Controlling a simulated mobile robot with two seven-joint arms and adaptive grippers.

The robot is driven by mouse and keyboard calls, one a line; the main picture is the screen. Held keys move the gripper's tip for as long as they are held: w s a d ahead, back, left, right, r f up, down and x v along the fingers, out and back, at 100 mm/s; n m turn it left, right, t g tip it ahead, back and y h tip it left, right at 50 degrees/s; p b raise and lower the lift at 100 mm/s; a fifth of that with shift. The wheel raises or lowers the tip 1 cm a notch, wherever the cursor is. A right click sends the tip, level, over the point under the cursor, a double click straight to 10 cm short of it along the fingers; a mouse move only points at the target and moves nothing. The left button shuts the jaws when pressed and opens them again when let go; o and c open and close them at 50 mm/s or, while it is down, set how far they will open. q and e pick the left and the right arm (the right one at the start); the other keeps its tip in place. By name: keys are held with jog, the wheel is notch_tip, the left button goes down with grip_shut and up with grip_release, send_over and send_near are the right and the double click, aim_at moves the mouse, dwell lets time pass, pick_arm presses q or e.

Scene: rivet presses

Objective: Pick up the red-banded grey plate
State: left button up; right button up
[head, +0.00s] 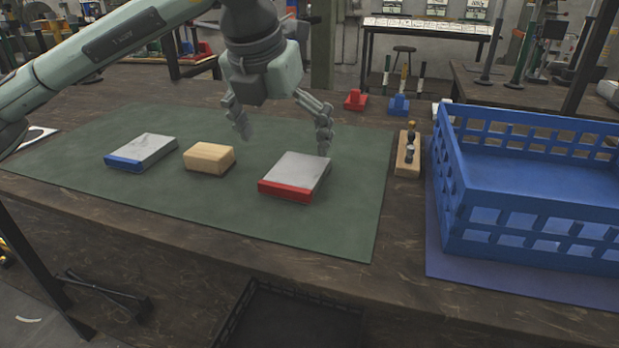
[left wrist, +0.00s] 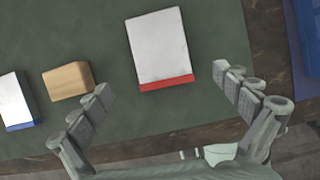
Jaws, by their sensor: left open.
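The red-banded grey plate (head: 297,173) lies flat on the green mat (head: 330,225), its red band towards the near side. In the left wrist view the plate (left wrist: 158,48) is ahead of and between the open fingers, apart from both. My left gripper (head: 282,128) is open and empty, above and behind the plate in the head view; it also shows in the left wrist view (left wrist: 162,82). My right gripper is in neither view.
A wooden block (head: 209,158) and a blue-banded grey plate (head: 142,150) lie left of the red-banded plate. A blue crate (head: 540,190) stands at the right on a blue mat (head: 440,262). A small wooden holder (head: 407,158) sits between the green mat and crate.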

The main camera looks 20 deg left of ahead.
aim_at(297, 170)
pick_arm(q)
jog(key=shift+d+f, duration=0.1)
jog(key=shift+f, duration=0.2)
jog(key=x, duration=0.3)
jog(key=w+p+x, duration=0.1)
jog(key=x, duration=0.2)
jog(key=shift+w, duration=0.2)
jog(key=shift+w+f, duration=0.2)
jog(key=shift+f, duration=0.15)
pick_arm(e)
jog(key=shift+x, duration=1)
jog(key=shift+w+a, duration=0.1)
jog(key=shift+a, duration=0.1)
pick_arm(q)
jog(key=c, duration=1.6)
jog(key=shift+r, duration=0.1)
jog(key=shift+c, duration=1.2)
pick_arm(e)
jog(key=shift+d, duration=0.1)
